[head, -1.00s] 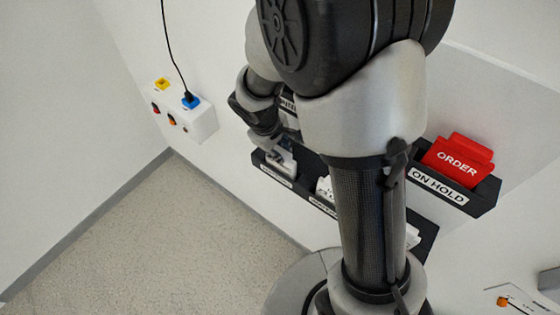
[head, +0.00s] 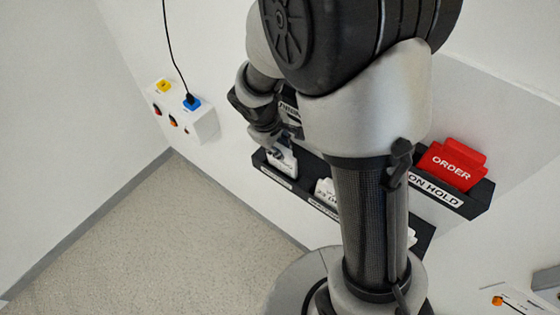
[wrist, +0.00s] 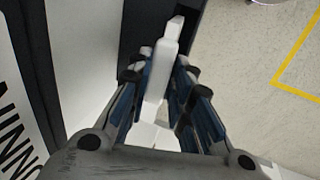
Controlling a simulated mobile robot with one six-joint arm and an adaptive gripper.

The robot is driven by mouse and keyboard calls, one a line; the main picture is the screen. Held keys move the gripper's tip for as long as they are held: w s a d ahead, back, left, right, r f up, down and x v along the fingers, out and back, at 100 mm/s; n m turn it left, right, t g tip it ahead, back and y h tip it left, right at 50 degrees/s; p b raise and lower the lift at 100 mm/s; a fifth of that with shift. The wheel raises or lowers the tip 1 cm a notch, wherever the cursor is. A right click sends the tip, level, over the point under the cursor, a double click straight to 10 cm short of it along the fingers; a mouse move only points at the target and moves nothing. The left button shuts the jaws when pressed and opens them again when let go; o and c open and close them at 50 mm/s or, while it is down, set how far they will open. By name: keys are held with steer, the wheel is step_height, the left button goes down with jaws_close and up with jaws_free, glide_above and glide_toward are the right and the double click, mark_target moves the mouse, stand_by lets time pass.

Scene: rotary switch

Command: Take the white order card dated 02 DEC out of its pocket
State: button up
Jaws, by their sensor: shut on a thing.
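My gripper (wrist: 157,72) is shut on a white card (wrist: 158,80), with a blue-lined finger on each side of it. The wrist view sees the card nearly edge-on, so no date can be read. In the head view the held card (head: 284,161) is upright at the left end of the lower dark rack (head: 262,160). Its lower part is hidden by the rack front. My gripper (head: 276,148) is just above it, partly hidden by my wrist.
Another white card (head: 325,189) stands further right in the rack. A red ORDER card (head: 452,163) sits in the ON HOLD pocket (head: 440,191). A white box (head: 203,122) with yellow and blue parts is on the wall at left. The floor at left is clear.

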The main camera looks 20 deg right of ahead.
steer(key=shift+r+p, duration=1.5)
steer(key=shift+r, duration=0.65)
jaws_close()
steer(key=s+a+b, duration=0.2)
steer(key=s+a, duration=0.2)
steer(key=a, duration=0.1)
steer(key=shift+a, duration=0.3)
steer(key=shift+s, duration=0.1)
